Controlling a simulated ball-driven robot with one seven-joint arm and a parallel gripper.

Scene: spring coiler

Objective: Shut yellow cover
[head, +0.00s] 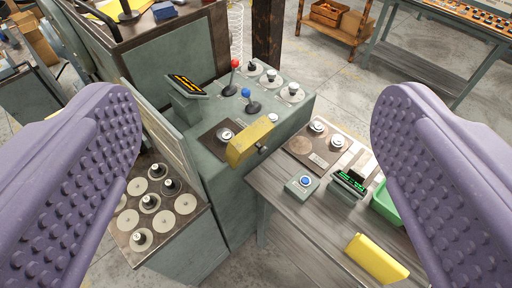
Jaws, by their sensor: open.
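A yellow cover (250,142) stands raised at the front edge of the green-grey machine's top. A small dark knob is at its right side. Beside it on the left, a dark plate with a round pale button (225,135) lies uncovered. My gripper (256,115) is open, with its purple ridged fingers wide apart at the left and right of the view. Nothing is between the fingertips at close range; the cover shows farther off, between them.
A wooden bench (300,225) at right holds a blue-button box (303,185), a green tray (386,205) and a yellow block (377,259).

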